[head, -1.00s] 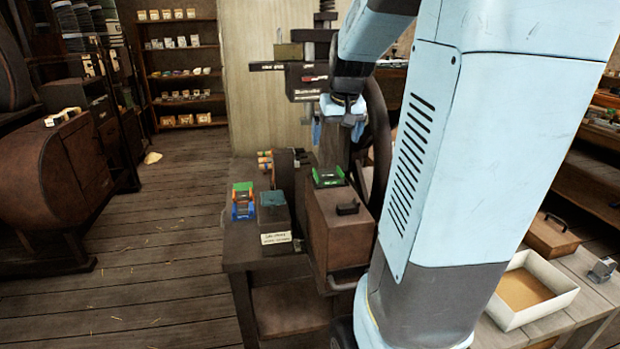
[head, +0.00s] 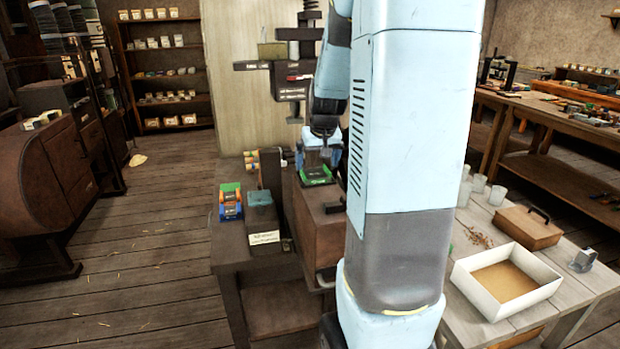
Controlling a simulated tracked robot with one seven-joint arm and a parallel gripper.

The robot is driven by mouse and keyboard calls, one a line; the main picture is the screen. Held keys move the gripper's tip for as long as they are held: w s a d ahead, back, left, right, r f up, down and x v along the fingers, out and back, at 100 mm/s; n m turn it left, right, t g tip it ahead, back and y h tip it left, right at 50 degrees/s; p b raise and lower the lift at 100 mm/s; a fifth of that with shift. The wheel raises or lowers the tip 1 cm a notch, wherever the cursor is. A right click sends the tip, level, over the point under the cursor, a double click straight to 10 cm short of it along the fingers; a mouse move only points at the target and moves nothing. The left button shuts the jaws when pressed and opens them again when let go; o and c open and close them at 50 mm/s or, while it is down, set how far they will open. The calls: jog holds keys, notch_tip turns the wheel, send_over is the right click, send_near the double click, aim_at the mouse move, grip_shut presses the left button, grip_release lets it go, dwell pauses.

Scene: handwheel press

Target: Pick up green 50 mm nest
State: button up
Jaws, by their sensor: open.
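A green nest (head: 316,178) with a dark top lies on the brown box part of the press bench (head: 322,225). Another green piece (head: 230,188) sits left on the bench, by blue and orange pieces (head: 230,209). Any size markings are too small to read. My gripper (head: 318,164) is open, pointing down right over the green nest on the box. My arm hides the bench's right side.
A dark block with a teal top (head: 260,198) and a white label stands left of the box. The press (head: 291,85) rises behind. At right, a table holds a white tray (head: 462,283) and a brown lidded case (head: 526,227).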

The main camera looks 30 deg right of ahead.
aim_at(314, 173)
jog(key=shift+x, duration=1.85)
jog(key=shift+w+a+r, duration=0.1)
jog(key=shift+w, duration=0.05)
jog(key=c, duration=1.2)
jog(key=shift+c, duration=0.2)
